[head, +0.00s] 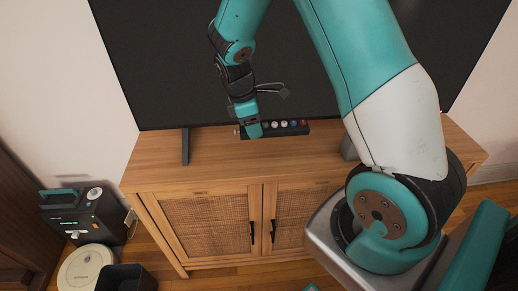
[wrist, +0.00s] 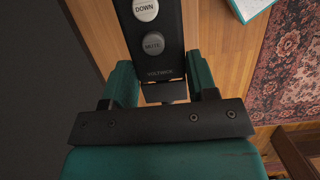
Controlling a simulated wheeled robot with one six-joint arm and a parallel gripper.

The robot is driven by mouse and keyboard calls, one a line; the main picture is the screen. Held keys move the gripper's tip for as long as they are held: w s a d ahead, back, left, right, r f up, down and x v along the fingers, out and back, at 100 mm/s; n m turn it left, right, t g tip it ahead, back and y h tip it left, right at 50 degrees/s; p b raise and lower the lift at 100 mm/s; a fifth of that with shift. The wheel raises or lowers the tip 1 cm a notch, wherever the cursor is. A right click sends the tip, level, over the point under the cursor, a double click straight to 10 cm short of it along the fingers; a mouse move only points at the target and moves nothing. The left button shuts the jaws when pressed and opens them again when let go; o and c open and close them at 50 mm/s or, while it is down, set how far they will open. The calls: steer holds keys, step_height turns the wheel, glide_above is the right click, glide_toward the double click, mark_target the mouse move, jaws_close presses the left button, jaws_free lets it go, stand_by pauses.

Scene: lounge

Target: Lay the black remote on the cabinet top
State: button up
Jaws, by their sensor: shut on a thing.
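The black remote (head: 287,127) has a row of pale, red and blue buttons and lies roughly level in my gripper (head: 248,129). In the wrist view the remote (wrist: 153,45) sits between the two teal fingers of my gripper (wrist: 162,80), with a DOWN and a MUTE button showing; its far end is out of frame. In the head view the remote appears over the wooden cabinet top (head: 225,165), in front of the screen. I cannot tell how high above the top it is. My fingers cover its left end in the head view.
A large dark screen (head: 170,65) stands on the cabinet on thin feet (head: 185,147). The front of the cabinet top is bare. A black device (head: 85,215) and a round white robot vacuum (head: 85,268) are on the floor at left. A patterned rug (wrist: 288,65) shows in the wrist view.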

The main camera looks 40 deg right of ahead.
mark_target(257, 162)
steer(key=x, duration=0.3)
steer(key=w+a+x, duration=0.1)
steer(key=x, duration=0.3)
steer(key=a+x, duration=0.1)
steer(key=x, duration=0.2)
steer(key=shift+w+f+p, duration=0.15)
steer(key=shift+f+p, duration=0.25)
steer(key=shift+f, duration=0.3)
steer(key=o, duration=1.1)
steer(key=shift+r, duration=0.15)
steer(key=b+v, duration=0.1)
steer(key=v, duration=1)
steer(key=shift+w, duration=0.1)
steer(key=s+a+r+m+t+y, duration=0.2)
steer(key=s+a+r+y, duration=0.1)
steer(key=s+a+r, duration=0.8)
steer(key=s+a+r+y, duration=0.1)
steer(key=s+a+r, duration=0.1)
steer(key=s+a, duration=0.1)
steer(key=s+a+r+m+y, duration=0.1)
steer(key=s+a+r, duration=0.1)
steer(key=s, duration=0.3)
steer(key=s+a+r+m+y, duration=0.1)
steer(key=s+a+r, duration=0.1)
steer(key=s+a, duration=0.1)
steer(key=shift+s+a+r, duration=0.25)
steer(key=shift+s+a, duration=0.05)
steer(key=shift+s, duration=0.2)
